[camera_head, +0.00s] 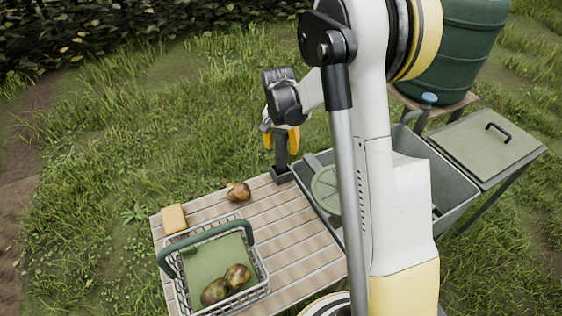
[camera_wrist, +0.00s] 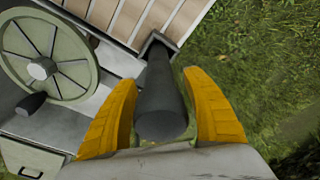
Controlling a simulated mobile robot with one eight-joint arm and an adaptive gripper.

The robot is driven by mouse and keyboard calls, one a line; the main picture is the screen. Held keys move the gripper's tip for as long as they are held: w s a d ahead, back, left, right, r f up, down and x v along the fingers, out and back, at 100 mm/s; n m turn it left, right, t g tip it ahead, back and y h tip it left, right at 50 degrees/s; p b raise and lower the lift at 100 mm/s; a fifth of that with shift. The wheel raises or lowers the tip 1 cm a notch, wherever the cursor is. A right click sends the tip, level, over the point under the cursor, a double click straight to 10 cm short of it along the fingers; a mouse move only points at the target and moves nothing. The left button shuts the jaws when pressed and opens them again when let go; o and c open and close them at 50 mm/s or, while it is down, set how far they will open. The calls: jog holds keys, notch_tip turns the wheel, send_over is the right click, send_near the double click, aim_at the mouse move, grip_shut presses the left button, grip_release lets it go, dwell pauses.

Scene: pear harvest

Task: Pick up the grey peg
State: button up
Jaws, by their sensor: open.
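The grey peg (camera_wrist: 161,95) stands upright in a dark square holder (camera_wrist: 158,44) at the corner of the slatted table. In the head view the peg (camera_head: 281,148) shows below my gripper (camera_head: 280,140), with the holder (camera_head: 281,174) at its foot. In the wrist view my gripper (camera_wrist: 163,110) has its two yellow fingers apart, one on each side of the peg. A gap shows between the peg and each finger, so neither looks to be touching it.
A wire basket (camera_head: 262,272) with a green handle holds two pears on the slatted table (camera_head: 290,232). Another pear (camera_head: 238,192) and a tan block (camera_head: 174,218) lie nearby. A grey sink (camera_head: 455,190) with a round wheel-like cover (camera_wrist: 42,66) adjoins the table. Grass lies beyond.

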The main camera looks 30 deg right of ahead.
aim_at(282, 135)
jog(key=shift+r, duration=0.1)
grip_shut()
notch_tip(282, 135, up, 5)
jog(key=shift+s+f+p, duration=0.1)
jog(key=shift+f+p, duration=0.05)
jog(key=shift+p, duration=0.8)
jog(key=s+d+r+p, duration=0.2)
jog(key=s+d+r, duration=0.3)
jog(key=s, duration=0.5)
notch_tip(282, 135, up, 8)
jog(key=p, duration=0.5)
jog(key=shift+s+a+r+p, duration=0.15)
jog(key=shift+s+a+p, duration=0.15)
jog(key=shift+p, duration=0.05)
